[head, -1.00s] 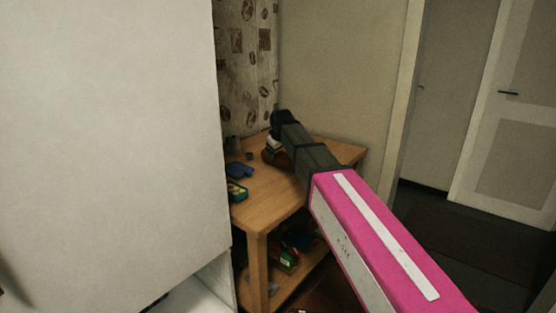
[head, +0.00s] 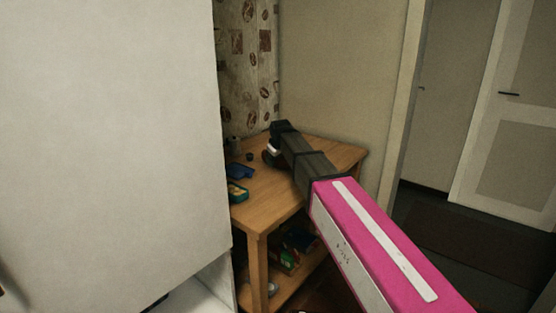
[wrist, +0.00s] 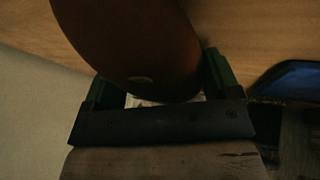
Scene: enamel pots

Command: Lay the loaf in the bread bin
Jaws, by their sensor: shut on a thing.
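My gripper (wrist: 160,85) is shut on a dark brown, rounded thing that looks like the loaf (wrist: 130,45). The loaf fills the space between the two dark green fingers and extends past them to the upper part of the wrist view. In the head view my gripper (head: 270,153) is low over the far part of a wooden table (head: 318,150), and the loaf is mostly hidden there by my arm. I cannot tell whether the loaf touches the table. I cannot make out a bread bin in either view.
A blue item (head: 240,171) and a green-and-yellow tin (head: 236,191) lie on the table's left side. Small dark items stand at the back. The lower shelf holds several things. A large white panel (head: 110,140) blocks the left. The table's right side is clear.

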